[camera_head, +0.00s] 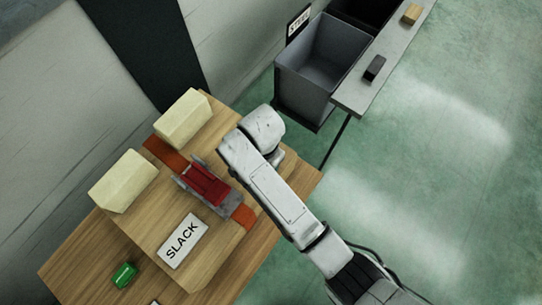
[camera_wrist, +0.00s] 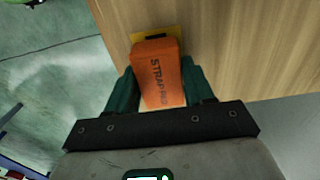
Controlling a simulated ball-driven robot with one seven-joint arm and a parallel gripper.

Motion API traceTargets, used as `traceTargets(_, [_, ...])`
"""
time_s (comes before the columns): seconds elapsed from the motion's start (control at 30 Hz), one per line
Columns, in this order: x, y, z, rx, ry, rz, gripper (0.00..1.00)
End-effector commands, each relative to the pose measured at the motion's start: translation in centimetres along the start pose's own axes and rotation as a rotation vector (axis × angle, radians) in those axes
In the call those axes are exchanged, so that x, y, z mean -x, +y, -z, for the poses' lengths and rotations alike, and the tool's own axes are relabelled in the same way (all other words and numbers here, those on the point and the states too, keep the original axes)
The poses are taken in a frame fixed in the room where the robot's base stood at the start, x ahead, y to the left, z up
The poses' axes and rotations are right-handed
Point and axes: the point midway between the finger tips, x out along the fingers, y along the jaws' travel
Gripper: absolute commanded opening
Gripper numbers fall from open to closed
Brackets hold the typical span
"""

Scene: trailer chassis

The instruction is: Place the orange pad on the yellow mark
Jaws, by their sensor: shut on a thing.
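In the wrist view the orange pad (camera_wrist: 157,72), with dark lettering along it, sits between the green fingers of my gripper (camera_wrist: 159,66). The fingers are shut on its two sides. The yellow mark (camera_wrist: 172,33) shows on the wooden surface just beyond the pad's far end, with a small dark patch on it. The pad covers part of the mark. I cannot tell whether the pad touches the wood. In the head view my arm hides the gripper, the pad and the mark.
The wooden table (camera_head: 75,270) holds two cream blocks (camera_head: 184,118) (camera_head: 124,181), a red and grey ratchet (camera_head: 207,186) on an orange strap (camera_head: 243,216), a SLACK sign (camera_head: 183,241) and a green object (camera_head: 124,274). A grey bin (camera_head: 305,88) and a narrow shelf (camera_head: 394,56) stand behind.

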Motion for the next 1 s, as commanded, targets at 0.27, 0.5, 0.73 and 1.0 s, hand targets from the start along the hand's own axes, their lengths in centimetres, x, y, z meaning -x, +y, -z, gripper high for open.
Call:
traceTargets(0.27, [-0.49, -0.21, -0.64, 0.002, 0.000, 0.001, 0.19])
traceTargets(0.5, [-0.75, -0.19, -0.63, 0.002, 0.000, 0.000, 0.58])
traceTargets(0.73, [-0.75, -0.19, -0.63, 0.002, 0.000, 0.000, 0.78])
traceTargets(1.0, [-0.45, -0.20, -0.61, 0.002, 0.000, 0.001, 0.78])
